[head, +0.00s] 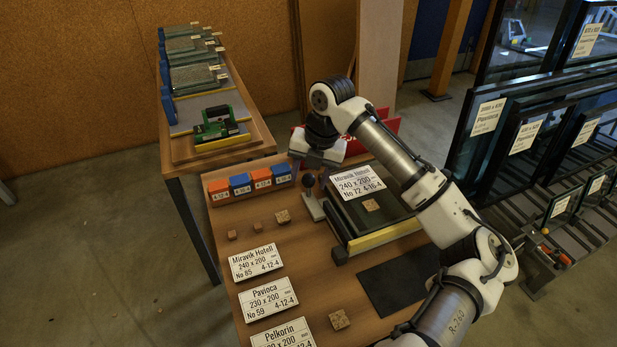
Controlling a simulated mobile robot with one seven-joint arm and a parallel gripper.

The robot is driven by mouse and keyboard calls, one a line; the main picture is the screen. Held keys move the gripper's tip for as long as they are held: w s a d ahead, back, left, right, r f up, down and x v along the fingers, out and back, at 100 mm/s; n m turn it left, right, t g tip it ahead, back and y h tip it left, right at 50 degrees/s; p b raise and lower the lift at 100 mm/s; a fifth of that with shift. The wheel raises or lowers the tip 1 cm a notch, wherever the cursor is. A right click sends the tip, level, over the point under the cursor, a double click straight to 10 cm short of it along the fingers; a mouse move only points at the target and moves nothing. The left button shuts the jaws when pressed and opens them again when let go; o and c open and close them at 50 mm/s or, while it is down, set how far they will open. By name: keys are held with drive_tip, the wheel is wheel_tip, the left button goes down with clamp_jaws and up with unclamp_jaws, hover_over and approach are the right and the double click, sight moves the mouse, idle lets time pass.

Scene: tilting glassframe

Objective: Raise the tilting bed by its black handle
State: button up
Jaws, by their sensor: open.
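The tilting bed (390,235) lies low on the wooden table, a dark flat frame with a yellow front edge. A label card reading Miravik Hotell 240 x 200 and a small wooden block rest on top of it. The black handle (308,181), a round knob, stands at the bed's left side beside a light metal part. My gripper (309,166) is open, just above and behind the knob in the picture. Its fingers are small and partly hidden, and I cannot tell whether they touch the knob.
Orange and blue numbered bins (240,182) stand at the table's back left, with small wooden blocks in front. Label cards (268,298) lie along the left. A dark mat (392,287) lies in front of the bed. Racks of framed glass (510,130) stand close on the right.

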drive_tip(key=shift+a+f, duration=0.15)
drive_tip(key=shift+f, duration=0.8)
drive_tip(key=shift+w, duration=0.1)
clamp_jaws()
